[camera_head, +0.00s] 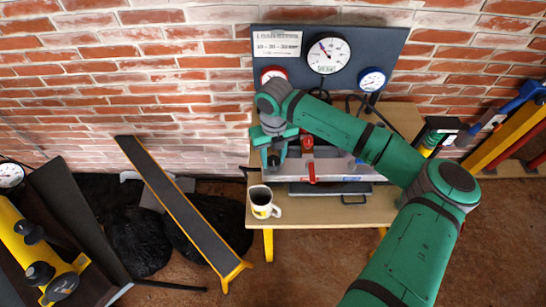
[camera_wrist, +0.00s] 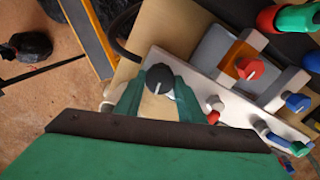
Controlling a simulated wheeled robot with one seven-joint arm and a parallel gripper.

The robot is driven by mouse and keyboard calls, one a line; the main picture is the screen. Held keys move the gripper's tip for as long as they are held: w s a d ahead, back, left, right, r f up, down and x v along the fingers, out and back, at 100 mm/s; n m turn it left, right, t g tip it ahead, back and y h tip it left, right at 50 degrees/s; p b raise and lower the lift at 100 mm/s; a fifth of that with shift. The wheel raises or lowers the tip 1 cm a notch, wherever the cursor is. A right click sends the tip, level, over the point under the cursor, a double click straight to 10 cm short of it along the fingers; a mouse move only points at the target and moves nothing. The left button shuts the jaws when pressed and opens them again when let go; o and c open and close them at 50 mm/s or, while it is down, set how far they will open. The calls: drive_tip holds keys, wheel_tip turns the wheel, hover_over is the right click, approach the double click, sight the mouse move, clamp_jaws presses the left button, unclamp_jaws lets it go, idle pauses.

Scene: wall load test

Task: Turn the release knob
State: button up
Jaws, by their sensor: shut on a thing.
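A round black knob (camera_wrist: 159,78) with a white pointer line sits at the near end of the pale metal fixture (camera_wrist: 196,82) in the wrist view. My gripper (camera_wrist: 158,90) is shut on this knob, one green finger on each side of it. The pointer line slants down in the picture. In the head view my gripper (camera_head: 274,150) is over the left end of the fixture on the workbench (camera_head: 335,208). My arm hides much of the fixture there, and I cannot make out the knob clearly.
A red knob (camera_wrist: 250,68) on an orange block and a blue knob (camera_wrist: 298,102) are close by. A gauge panel (camera_head: 390,48) stands behind the bench. A white mug (camera_head: 262,203) stands at the front left. A dark inclined beam (camera_head: 180,200) leans left of the bench.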

drive_tip(key=n, duration=0.4)
drive_tip(key=shift+n, duration=0.3)
drive_tip(key=n, duration=0.3)
drive_tip(key=shift+n, duration=0.4)
drive_tip(key=n, duration=0.3)
drive_tip(key=shift+r, duration=0.1)
drive_tip(key=shift+n, duration=2.2)
drive_tip(key=o, duration=1)
drive_tip(key=shift+o, duration=0.2)
